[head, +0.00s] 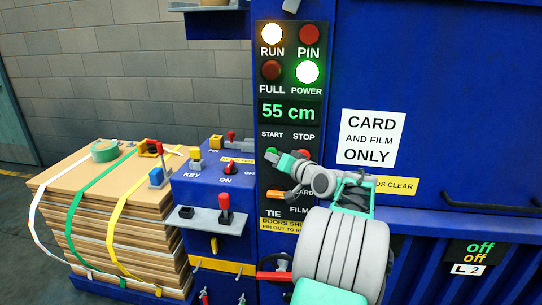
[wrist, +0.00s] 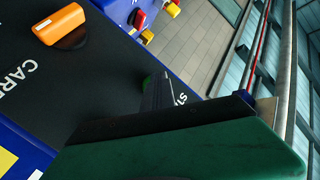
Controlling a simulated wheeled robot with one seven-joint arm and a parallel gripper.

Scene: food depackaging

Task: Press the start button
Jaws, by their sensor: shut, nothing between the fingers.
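The control panel (head: 289,114) is a black strip on the blue machine, with START and STOP labels. The green start button (head: 271,153) shows under START, partly covered by my gripper (head: 279,157). The red stop button (head: 303,155) is just to the right, partly behind my gripper. My gripper is shut and empty, its tips at the start button; whether they touch it I cannot tell. The RUN lamp (head: 272,34) glows white and the POWER lamp (head: 307,72) green.
An orange selector (head: 275,194) sits below the buttons, beside the CARD label; it also shows in the wrist view (wrist: 60,24). A blue box (head: 213,185) with a red ON switch and levers stands left. Strapped cardboard (head: 100,180) is stacked farther left.

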